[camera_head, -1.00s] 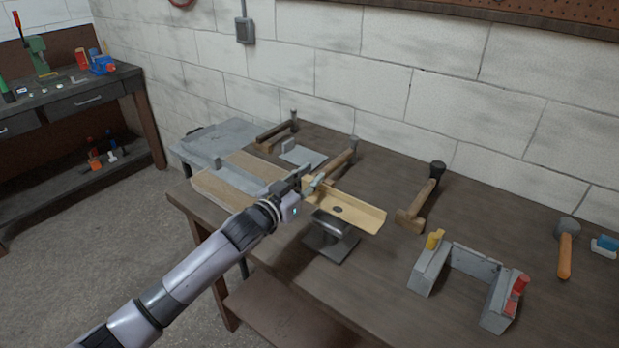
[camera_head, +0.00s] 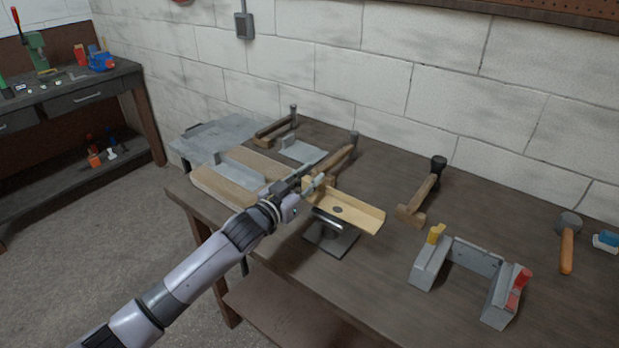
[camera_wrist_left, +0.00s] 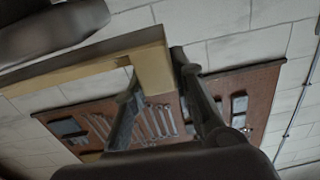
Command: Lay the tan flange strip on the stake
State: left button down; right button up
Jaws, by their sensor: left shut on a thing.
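The tan flange strip (camera_head: 355,212) is a long L-shaped piece with a dark round mark on its face. My left gripper (camera_head: 308,186) is shut on its left end. The strip also shows between the fingers in the left wrist view (camera_wrist_left: 152,70). The stake (camera_head: 328,222) is a grey metal block on a square base plate, below the strip in the head view. The strip covers part of the stake's top, and I cannot tell whether the two touch. My right gripper is not in view.
Wooden boards and a grey channel (camera_head: 236,175) lie left of the gripper. A wooden mallet (camera_head: 412,213) lies behind and right of the strip. A grey U-shaped frame (camera_head: 474,258) with yellow and red clamps stands at the right. Bench space between them is clear.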

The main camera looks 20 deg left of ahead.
pick_arm(q)
jog(key=shift+f+b, duration=0.3)
jog(key=shift+f, duration=0.25)
jog(key=c, duration=1.3)
grip_release()
jog(key=shift+f, duration=0.1)
